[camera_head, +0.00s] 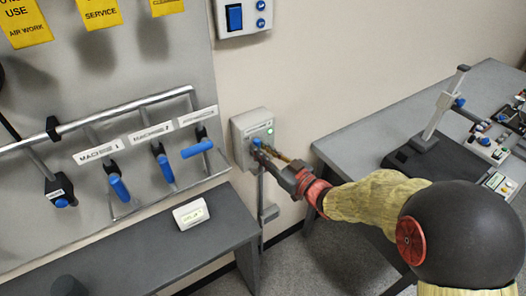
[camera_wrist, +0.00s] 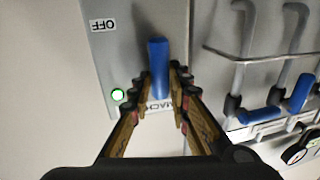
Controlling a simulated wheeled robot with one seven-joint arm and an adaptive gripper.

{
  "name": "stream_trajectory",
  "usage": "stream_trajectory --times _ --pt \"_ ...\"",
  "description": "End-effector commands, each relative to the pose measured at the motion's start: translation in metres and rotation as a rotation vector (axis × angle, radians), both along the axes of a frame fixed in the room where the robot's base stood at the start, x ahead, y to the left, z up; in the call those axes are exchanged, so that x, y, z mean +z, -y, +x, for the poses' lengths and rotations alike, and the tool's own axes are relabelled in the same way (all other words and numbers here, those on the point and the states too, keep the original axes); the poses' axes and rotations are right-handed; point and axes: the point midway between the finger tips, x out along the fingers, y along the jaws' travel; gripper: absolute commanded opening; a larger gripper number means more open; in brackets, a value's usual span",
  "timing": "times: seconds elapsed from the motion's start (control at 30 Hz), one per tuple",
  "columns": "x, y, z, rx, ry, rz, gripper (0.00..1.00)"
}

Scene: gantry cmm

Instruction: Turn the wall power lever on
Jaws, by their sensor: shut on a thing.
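The wall power box (camera_head: 240,124) is a pale grey box on the wall, with a small lit green light (camera_head: 270,131) on its face. My gripper (camera_head: 264,151) is at the front of this box and hides part of it. In the wrist view the blue lever (camera_wrist: 158,55) stands between the two fingers of my gripper (camera_wrist: 157,80), which are shut on it. An upside-down OFF label (camera_wrist: 103,25) and the lit green light (camera_wrist: 118,95) are left of the lever. A second label is partly hidden behind the fingers.
Left of the box is a rack (camera_head: 120,112) with several blue-handled levers. Below it is a grey bench (camera_head: 130,250) with a small white display device (camera_head: 191,213). A grey table (camera_head: 365,130) with equipment stands right. A blue-switched box (camera_head: 243,18) is above.

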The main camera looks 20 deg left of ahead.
Motion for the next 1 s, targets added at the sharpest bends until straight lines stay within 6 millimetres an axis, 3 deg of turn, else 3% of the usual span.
stream_trajectory --times 0.53,0.57,0.87,1.0 --pt "-0.0021 -0.0004 -0.0014 0.000 0.015 -0.019 0.00" --pt "-0.0022 -0.0004 -0.0014 0.000 0.015 -0.019 0.20" --pt "-0.0009 -0.0006 -0.0011 0.000 0.016 -0.016 0.37" --pt "-0.0005 -0.0005 -0.0010 0.000 0.016 -0.016 0.37"
